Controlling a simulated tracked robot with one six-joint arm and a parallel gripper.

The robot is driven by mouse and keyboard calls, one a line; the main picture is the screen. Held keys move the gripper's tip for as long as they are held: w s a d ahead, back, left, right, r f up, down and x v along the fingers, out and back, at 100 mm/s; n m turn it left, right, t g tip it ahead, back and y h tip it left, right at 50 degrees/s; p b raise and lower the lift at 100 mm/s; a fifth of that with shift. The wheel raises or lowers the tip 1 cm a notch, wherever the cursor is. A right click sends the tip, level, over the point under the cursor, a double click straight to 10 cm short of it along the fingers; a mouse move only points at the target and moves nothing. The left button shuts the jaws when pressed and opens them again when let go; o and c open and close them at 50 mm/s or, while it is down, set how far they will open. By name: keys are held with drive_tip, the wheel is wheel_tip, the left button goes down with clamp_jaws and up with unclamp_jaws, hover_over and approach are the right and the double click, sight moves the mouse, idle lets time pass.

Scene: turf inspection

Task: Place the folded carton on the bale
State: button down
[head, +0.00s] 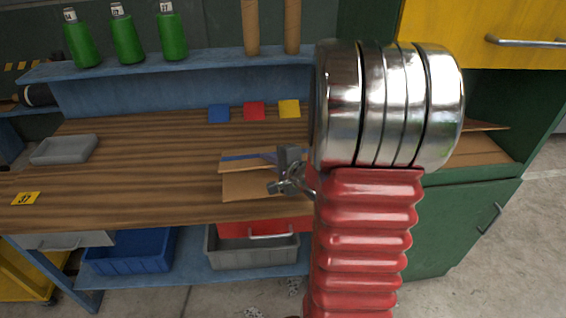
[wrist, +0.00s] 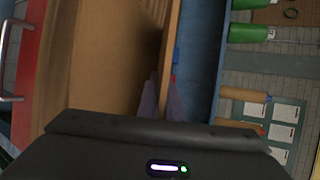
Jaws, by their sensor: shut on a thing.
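The folded carton (head: 257,186) is a flat tan cardboard piece over the wooden bench top, at the left of my arm in the head view. A narrow tan strip with a blue band runs along its far side. My gripper (head: 288,172) is at its right end, partly hidden by my arm. In the wrist view, my fingers (wrist: 162,100) close on the carton's thin edge (wrist: 171,48), with its broad tan face (wrist: 115,55) to the left. I cannot tell whether the carton touches the bench. I cannot make out the bale for certain; tan sheets (head: 485,126) show behind my arm.
The bench top (head: 130,180) has free room at left, near a grey tray (head: 64,149). Blue, red and yellow squares (head: 254,111) lie at the back. Green bottles (head: 124,40) stand on the blue shelf (head: 200,60). A red drawer (head: 265,229) is below. A green cabinet (head: 455,225) stands right.

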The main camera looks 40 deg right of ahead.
drive_tip(key=w+a, duration=0.3)
drive_tip(key=a, duration=0.6)
drive_tip(key=w+a+y, duration=0.1)
drive_tip(key=w+a, duration=0.3)
drive_tip(key=a, duration=0.5)
drive_tip(key=w+a+n, duration=0.1)
drive_tip(key=w+a, duration=0.3)
drive_tip(key=a, duration=0.5)
drive_tip(key=shift+a+y, duration=0.2)
drive_tip(key=shift+y, duration=0.1)
drive_tip(key=shift+s, duration=0.15)
